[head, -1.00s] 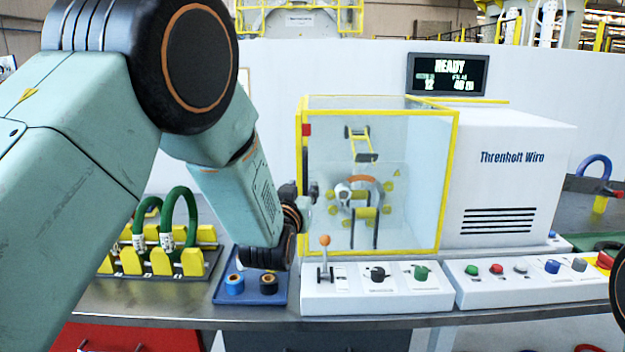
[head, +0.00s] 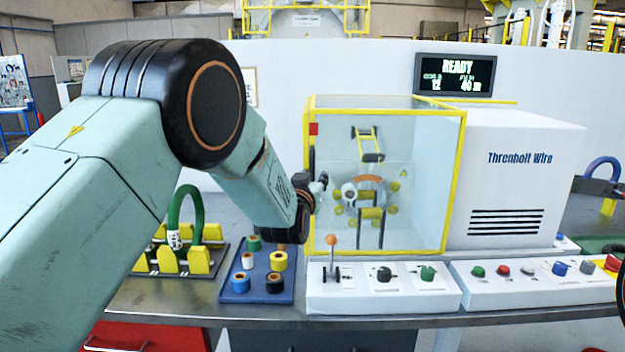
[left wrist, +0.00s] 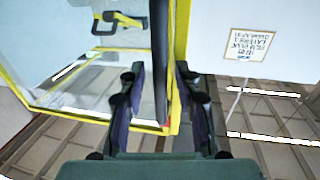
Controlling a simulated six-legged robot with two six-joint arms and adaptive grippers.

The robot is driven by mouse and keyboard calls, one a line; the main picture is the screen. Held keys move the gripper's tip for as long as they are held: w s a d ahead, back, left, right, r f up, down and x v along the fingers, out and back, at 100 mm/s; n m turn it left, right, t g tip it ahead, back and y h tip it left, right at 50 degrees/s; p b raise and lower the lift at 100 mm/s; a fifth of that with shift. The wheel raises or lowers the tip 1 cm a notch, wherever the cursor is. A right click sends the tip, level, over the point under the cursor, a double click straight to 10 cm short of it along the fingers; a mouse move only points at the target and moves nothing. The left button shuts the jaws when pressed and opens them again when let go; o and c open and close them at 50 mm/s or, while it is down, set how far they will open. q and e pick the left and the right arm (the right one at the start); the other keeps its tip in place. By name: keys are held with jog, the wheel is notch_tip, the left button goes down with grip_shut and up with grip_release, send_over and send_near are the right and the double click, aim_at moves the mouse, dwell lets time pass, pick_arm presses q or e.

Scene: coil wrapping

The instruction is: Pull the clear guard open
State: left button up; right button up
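The clear guard (head: 410,180) is a see-through box with yellow edges, and it looks closed over the winding head (head: 368,195). A dark upright handle (head: 312,160) is on its left front edge; in the left wrist view the handle (left wrist: 159,50) is a black vertical bar. My left gripper (head: 319,186) is at the handle's lower part. In the left wrist view its fingers (left wrist: 160,72) stand apart on either side of the bar, with gaps showing. Contact with the handle is not visible.
Below the guard is a control box (head: 335,300) with an orange-tipped lever (head: 331,241). A blue tray (head: 240,297) of tape rolls and a yellow rack (head: 200,262) with a green coil are to the left. A white machine (head: 515,180) stands right of the guard.

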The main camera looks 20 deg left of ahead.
pick_arm(q)
jog(key=c, duration=0.6)
grip_shut()
jog(key=shift+d+f, duration=0.1)
jog(key=shift+f, duration=0.05)
